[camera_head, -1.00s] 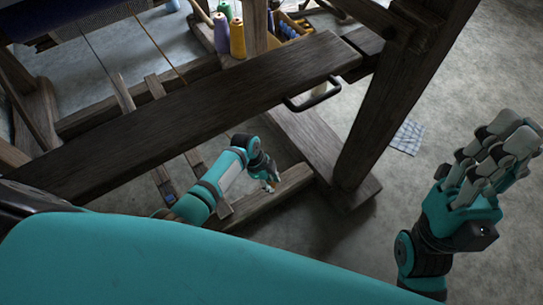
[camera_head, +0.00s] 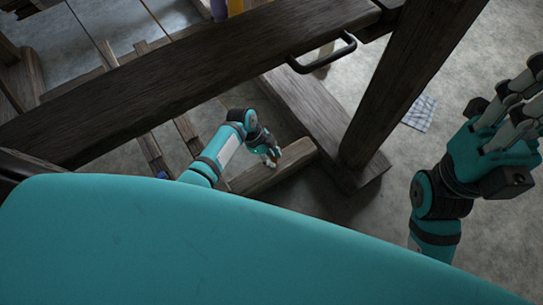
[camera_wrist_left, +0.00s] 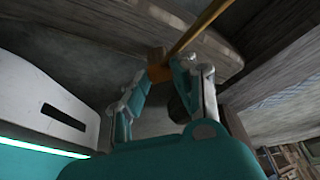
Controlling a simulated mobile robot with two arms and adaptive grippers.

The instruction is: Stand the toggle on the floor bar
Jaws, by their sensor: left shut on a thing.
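My left gripper (camera_head: 271,158) reaches down under the loom's wide plank, beside a short wooden bar on the floor (camera_head: 262,176). In the left wrist view, my left gripper (camera_wrist_left: 168,78) is shut on a small brown wooden piece, which appears to be the toggle (camera_wrist_left: 158,73). A thin orange-brown cord or rod runs from it to the upper right. A thick wooden beam (camera_wrist_left: 120,28) lies behind the fingertips; whether the toggle touches it I cannot tell. My right gripper (camera_head: 522,105) is raised at the right, fingers extended and open, empty.
The wide plank (camera_head: 200,75) with a black handle (camera_head: 322,62) crosses above my left arm. A thick post (camera_head: 400,85) stands to the right on a foot beam (camera_head: 310,115). A checked cloth (camera_head: 420,113) lies on open floor at the right.

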